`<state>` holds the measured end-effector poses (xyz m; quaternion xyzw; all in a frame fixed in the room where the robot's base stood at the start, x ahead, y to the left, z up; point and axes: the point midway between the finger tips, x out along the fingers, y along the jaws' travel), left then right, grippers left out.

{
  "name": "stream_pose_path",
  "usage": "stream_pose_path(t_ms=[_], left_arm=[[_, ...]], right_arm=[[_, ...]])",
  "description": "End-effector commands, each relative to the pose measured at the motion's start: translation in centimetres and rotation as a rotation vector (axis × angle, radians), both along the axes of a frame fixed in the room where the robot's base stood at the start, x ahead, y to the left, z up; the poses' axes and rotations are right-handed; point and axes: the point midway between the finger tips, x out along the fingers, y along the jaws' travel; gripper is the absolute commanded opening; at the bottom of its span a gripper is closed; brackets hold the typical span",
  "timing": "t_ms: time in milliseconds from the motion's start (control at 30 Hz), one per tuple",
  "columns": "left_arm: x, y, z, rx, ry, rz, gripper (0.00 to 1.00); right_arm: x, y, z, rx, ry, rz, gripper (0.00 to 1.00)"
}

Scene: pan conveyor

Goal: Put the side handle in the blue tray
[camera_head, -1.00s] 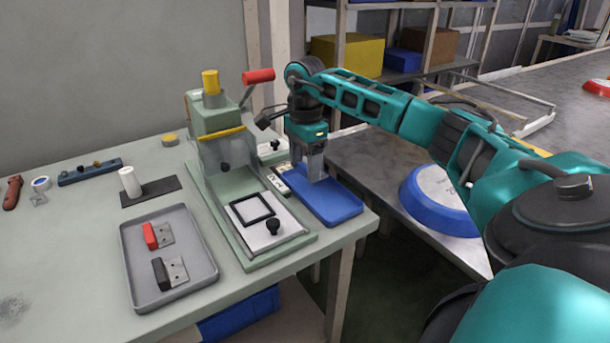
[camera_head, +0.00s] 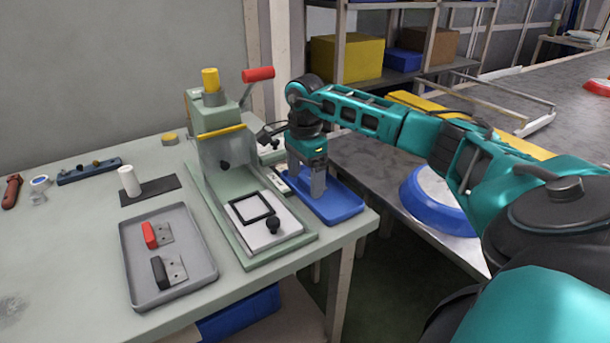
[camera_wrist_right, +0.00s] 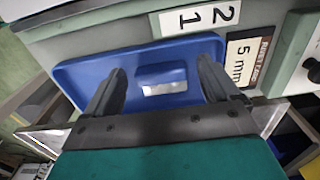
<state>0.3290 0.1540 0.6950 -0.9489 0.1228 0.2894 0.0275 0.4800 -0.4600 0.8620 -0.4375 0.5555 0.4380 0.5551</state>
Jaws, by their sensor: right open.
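The blue tray (camera_head: 345,207) lies on the right edge of the green bench, beside the press. A side handle with a blue grip and a pale metal plate (camera_wrist_right: 163,79) shows in the right wrist view, lying in the blue tray (camera_wrist_right: 75,72). My right gripper (camera_head: 319,192) is low over the tray and hides the handle in the head view. In the wrist view the right gripper's fingers (camera_wrist_right: 161,72) are open, one on each side of the handle with gaps between. My left gripper is not in view.
The green press (camera_head: 222,150) stands close left of the blue tray. A grey tray (camera_head: 190,285) holds a red-gripped handle (camera_head: 150,235) and a black-gripped handle (camera_head: 160,272). A blue-rimmed round pan (camera_head: 425,215) is on the metal conveyor at right.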

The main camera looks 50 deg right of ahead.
Motion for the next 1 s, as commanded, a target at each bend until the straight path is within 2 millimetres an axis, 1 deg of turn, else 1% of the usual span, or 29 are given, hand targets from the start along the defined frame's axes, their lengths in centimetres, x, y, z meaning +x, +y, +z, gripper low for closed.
stream_pose_path(t_ms=[167, 267, 367, 600, 700, 833, 1000], left_arm=[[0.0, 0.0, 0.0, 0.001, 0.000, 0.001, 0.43], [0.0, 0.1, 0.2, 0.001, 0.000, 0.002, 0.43], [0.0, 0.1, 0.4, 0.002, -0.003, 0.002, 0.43], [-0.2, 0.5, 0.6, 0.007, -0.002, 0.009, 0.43], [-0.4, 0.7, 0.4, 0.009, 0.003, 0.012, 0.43], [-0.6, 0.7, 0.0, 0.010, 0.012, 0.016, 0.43], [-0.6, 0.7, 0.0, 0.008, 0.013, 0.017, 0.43]], right_arm=[[0.0, 0.0, 0.1, 0.000, 0.000, 0.000, 0.89], [0.0, 0.0, 0.6, 0.000, -0.002, 0.000, 0.89], [0.1, 0.0, 2.0, -0.001, -0.004, 0.000, 0.89], [0.1, 0.0, 6.1, 0.000, -0.004, 0.000, 0.89], [0.1, 0.0, 7.2, 0.000, -0.003, 0.000, 0.89], [0.0, 0.0, 7.8, 0.000, 0.000, 0.000, 0.89], [0.0, 0.0, 7.8, 0.000, 0.000, 0.000, 0.89]])
